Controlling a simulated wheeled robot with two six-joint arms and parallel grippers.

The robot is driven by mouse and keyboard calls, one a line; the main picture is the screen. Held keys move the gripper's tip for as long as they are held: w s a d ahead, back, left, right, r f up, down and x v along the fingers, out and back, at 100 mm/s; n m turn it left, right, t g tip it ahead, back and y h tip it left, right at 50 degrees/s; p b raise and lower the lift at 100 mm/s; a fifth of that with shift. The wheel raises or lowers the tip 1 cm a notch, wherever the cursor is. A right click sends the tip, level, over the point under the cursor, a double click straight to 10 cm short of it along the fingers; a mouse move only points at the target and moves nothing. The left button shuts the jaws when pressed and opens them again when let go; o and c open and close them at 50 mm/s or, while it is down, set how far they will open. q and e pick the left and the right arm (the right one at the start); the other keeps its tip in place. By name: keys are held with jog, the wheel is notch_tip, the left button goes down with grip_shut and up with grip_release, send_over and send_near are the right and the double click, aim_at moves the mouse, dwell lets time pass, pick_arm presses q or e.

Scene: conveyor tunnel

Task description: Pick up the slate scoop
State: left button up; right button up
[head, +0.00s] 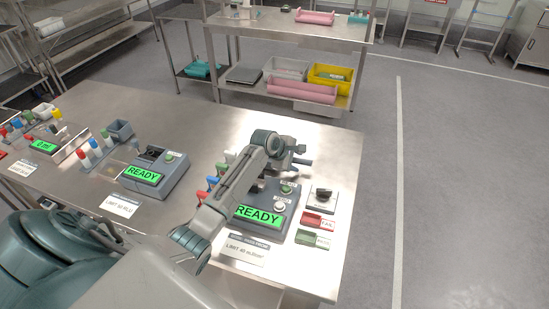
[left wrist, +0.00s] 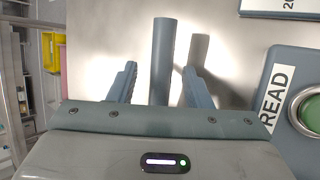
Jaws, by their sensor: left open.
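A slate-blue bar, which looks like the handle of the slate scoop (left wrist: 162,50), lies between the fingers of my left gripper in the left wrist view. My left gripper (left wrist: 160,72) is open, with one finger on each side of the bar and a visible gap on both sides. A dark shadow falls to the right of the bar. In the head view my left gripper (head: 301,155) is over the bench, behind the nearest READY device. The scoop's bowl is hidden, and I cannot make out the scoop there. My right gripper is not in view.
The nearest READY device (head: 258,215) stands under my left arm, with red and green trays (head: 318,220) at its right. A second READY device (head: 155,175) and capped tubes stand to the left. The steel bench (head: 210,130) is clear towards its far edge.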

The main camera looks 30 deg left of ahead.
pick_arm(q)
jog(key=shift+w+d+f, duration=0.1)
jog(key=shift+w+f, duration=0.15)
jog(key=shift+f, duration=0.15)
grip_shut()
notch_tip(320, 180, up, 9)
jog(key=b, duration=0.2)
jog(key=shift+r+b, duration=0.1)
jog(key=shift+b, duration=0.3)
jog(key=shift+r, duration=0.45)
